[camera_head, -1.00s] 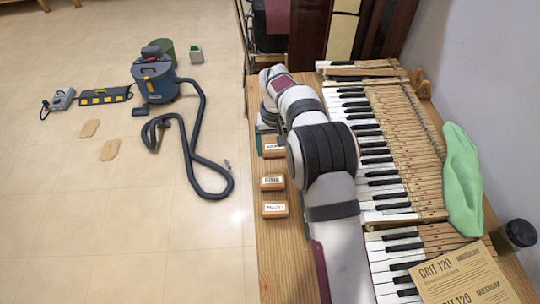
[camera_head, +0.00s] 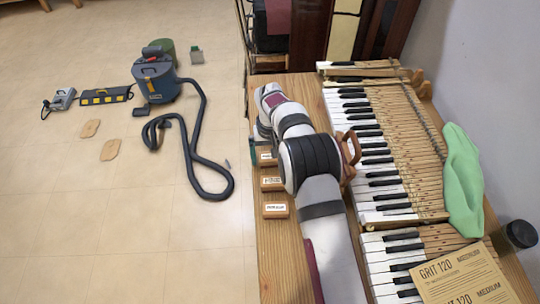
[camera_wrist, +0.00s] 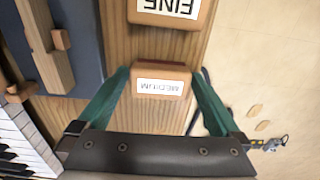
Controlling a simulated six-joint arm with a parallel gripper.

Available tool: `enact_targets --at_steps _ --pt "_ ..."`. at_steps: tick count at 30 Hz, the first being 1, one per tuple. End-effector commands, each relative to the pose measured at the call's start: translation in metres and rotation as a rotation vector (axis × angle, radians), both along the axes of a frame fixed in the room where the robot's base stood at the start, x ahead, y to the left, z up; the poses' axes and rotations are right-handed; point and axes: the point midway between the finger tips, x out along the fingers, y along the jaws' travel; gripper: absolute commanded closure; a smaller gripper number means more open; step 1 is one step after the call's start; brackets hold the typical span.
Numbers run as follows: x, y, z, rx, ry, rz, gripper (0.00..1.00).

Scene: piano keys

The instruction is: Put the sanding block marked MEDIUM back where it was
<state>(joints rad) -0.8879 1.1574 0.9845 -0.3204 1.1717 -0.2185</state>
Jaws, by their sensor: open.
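The sanding block marked MEDIUM (camera_wrist: 160,83) lies on the wooden bench with its label upside down in the wrist view. It seems to be the farthest block (camera_head: 267,159) of the row in the head view, partly hidden by my arm. My gripper (camera_wrist: 160,80) is open, with one green finger on each side of this block. I cannot tell whether either finger touches it. The block marked FINE (camera_wrist: 170,10) lies just beyond it in the wrist view and in the middle of the row in the head view (camera_head: 272,184).
A third block (camera_head: 275,210) lies nearest in the row, at the bench's left edge. Piano keys (camera_head: 385,190) fill the right side, with a green cloth (camera_head: 462,180) beyond. A brown wooden piece (camera_head: 351,158) shows behind my arm. A vacuum (camera_head: 155,78) stands on the floor.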

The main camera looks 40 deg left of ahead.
Motion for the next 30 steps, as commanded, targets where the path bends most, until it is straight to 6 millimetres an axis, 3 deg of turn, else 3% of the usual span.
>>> enact_targets --at_steps 4,13,21,23,26,28,30 --pt "0.001 0.001 0.024 0.004 -0.002 0.0 0.0" --pt "0.001 0.0 0.104 0.003 -0.003 0.0 0.0" --pt "0.0 -0.001 0.123 0.0 0.0 -0.002 0.0" --pt "0.005 -0.01 0.131 0.003 0.001 -0.026 0.0" --pt "0.019 -0.064 0.169 0.014 0.013 -0.159 0.0" --pt "0.02 -0.13 0.206 0.027 0.029 -0.32 0.0" --pt "0.002 -0.203 0.237 0.043 0.046 -0.502 0.0"
